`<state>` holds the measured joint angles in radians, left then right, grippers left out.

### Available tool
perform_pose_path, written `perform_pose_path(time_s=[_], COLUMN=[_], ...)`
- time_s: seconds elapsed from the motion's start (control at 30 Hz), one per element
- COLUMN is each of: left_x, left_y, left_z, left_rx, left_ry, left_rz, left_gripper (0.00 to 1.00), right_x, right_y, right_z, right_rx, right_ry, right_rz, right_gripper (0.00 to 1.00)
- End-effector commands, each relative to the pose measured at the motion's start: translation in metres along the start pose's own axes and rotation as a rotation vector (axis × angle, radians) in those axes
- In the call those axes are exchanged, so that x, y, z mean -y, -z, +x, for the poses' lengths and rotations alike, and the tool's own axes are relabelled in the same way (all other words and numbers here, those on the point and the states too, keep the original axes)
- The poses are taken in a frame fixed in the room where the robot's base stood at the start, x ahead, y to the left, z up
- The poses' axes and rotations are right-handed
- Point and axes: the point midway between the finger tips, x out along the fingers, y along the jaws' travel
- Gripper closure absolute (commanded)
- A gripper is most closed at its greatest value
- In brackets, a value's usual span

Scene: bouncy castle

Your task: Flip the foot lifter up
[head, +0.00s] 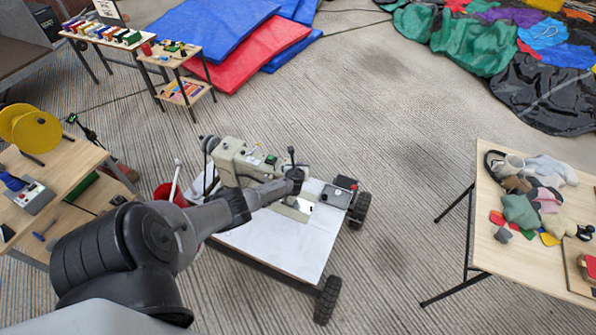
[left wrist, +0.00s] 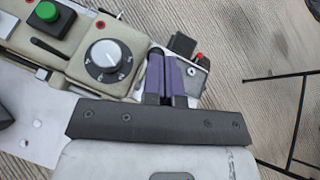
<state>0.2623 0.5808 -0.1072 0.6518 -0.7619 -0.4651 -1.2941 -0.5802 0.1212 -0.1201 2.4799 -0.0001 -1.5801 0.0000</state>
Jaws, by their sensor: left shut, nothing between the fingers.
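A beige sewing machine (head: 232,158) stands on a white-topped cart (head: 275,245) in the head view. In the left wrist view its body shows a dial (left wrist: 108,60) and a green button (left wrist: 45,11). My left arm reaches over the cart from the lower left. My left gripper (left wrist: 163,62) has purple fingers shut together and empty, just right of the dial. Beside the fingers is a small grey part with a red tip (left wrist: 199,58); contact cannot be told. I cannot clearly pick out the foot lifter. My left fingertips cannot be made out in the head view. My right gripper is not in view.
A table with cloth pieces (head: 520,265) stands at right, and a workbench with yellow reels (head: 36,132) at left. Small tables (head: 105,38) and blue and red mats (head: 250,50) lie behind. The floor right of the cart is clear.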

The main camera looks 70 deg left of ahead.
Motion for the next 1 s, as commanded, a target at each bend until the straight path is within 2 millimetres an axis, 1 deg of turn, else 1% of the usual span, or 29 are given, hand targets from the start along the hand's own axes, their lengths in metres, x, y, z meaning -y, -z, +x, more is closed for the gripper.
perform_pose_path(time_s=[0.27,0.77,0.87,1.0], left_x=[0.002,0.002,0.003,0.005], left_y=[-0.003,-0.003,-0.004,-0.004], left_z=[0.005,0.006,0.004,-0.006], left_rx=[0.0,0.0,0.0,-0.002], left_ry=[0.0,0.0,0.0,0.001], left_rz=[-0.001,0.0,0.001,0.004], left_gripper=[1.0,1.0,1.0,1.0], right_x=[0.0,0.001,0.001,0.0], right_y=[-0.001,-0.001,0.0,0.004], right_z=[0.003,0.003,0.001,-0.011], right_rx=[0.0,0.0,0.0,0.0], right_ry=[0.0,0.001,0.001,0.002], right_rz=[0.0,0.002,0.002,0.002], right_gripper=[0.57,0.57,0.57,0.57])
